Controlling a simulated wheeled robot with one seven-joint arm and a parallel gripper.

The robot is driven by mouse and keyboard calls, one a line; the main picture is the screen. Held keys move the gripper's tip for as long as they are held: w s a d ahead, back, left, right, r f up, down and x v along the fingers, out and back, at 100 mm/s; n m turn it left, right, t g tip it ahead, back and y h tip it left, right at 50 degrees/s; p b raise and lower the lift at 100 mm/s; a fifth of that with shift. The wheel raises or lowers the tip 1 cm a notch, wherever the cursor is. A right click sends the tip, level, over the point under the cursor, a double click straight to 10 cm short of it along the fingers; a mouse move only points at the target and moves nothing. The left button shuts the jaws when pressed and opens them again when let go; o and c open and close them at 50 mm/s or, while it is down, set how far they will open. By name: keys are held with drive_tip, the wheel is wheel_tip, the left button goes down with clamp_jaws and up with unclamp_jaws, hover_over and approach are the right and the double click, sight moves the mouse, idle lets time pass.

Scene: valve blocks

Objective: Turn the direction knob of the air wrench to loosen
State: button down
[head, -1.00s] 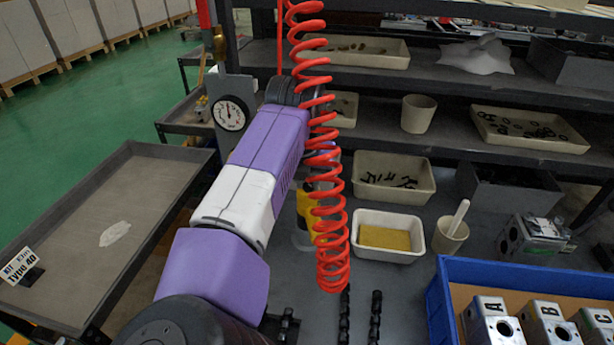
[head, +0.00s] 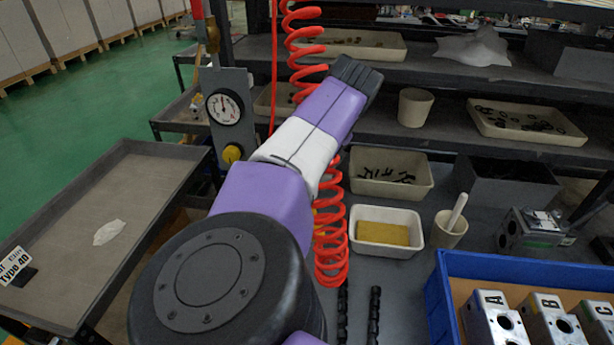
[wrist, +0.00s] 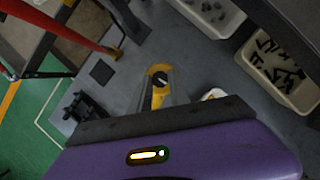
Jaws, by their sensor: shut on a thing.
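The air wrench (wrist: 157,97) shows in the wrist view as a yellow body rising from behind the dark edge of my gripper (wrist: 160,122). A round black knob (wrist: 160,78) with a pale mark sits on its far end, with no finger seen over it. My gripper is shut on the air wrench. Its fingertips and the exact grip are hidden behind the dark edge. In the head view my arm covers the gripper and most of the wrench. A red coiled hose (head: 331,255) hangs beside the arm there.
A gauge (head: 224,108) on a grey plate with a yellow knob (head: 233,153) stands left of my arm. A bin with a yellow pad (head: 382,234), a cup (head: 449,229) and a blue crate (head: 435,300) with lettered blocks stand right. A grey tray (head: 150,165) lies left.

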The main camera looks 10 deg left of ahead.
drive_tip(key=shift+w+n+g, duration=0.1)
drive_tip(key=shift+n+g, duration=0.3)
drive_tip(key=shift+n, duration=0.9)
drive_tip(key=shift+y, duration=0.3)
drive_tip(key=c, duration=1.2)
unclamp_jaws()
drive_tip(key=p+v, duration=0.3)
drive_tip(key=v, duration=0.5)
drive_tip(key=shift+w, duration=0.1)
